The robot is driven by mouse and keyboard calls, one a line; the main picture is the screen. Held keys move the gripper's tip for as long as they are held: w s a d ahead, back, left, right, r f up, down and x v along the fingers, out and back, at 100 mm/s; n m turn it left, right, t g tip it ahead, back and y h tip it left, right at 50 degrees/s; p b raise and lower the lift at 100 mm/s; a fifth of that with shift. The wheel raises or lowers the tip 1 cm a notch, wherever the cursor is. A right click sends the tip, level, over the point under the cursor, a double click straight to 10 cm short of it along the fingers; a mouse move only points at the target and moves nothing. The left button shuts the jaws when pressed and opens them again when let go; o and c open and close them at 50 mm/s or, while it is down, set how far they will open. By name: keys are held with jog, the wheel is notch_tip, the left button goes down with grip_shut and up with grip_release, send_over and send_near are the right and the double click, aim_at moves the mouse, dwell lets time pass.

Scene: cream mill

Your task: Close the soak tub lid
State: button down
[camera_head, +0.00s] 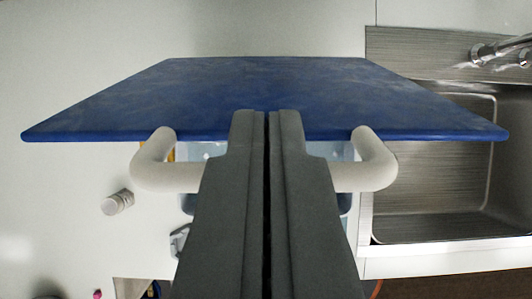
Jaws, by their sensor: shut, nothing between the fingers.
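The soak tub lid is a blue panel (265,92) across the upper middle. It stands tilted open, its wide edge nearer to me and its narrow edge farther away. A thick white bar handle (158,172) juts from its near edge; both bent ends show and its middle is hidden behind my gripper. My gripper (268,115) is shut and empty, its dark fingers overlapping the handle and the lid's near edge in the picture. I cannot tell whether they touch. Part of the pale blue tub (200,150) shows under the lid; most of it is hidden.
A steel sink (440,165) with a tap (500,48) is at the right. A small pale cylinder (118,202) lies on the white counter (60,200) at the left. A dark floor shows at the lower right. The left counter is mostly clear.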

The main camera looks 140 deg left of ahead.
jog(key=s+a+f+t+h, duration=0.3)
jog(key=s+a+f+t, duration=0.2)
jog(key=s+a+f, duration=0.45)
jog(key=s+f, duration=0.2)
jog(key=f, duration=0.6)
jog(key=s+a+f, duration=0.1)
jog(key=s+f, duration=0.3)
jog(key=f, duration=0.5)
jog(key=shift+f, duration=0.15)
notch_tip(320, 180, up, 5)
jog(key=s+a, duration=0.5)
jog(key=s, duration=0.2)
jog(key=shift+s+f, duration=0.25)
jog(key=shift+f, duration=0.15)
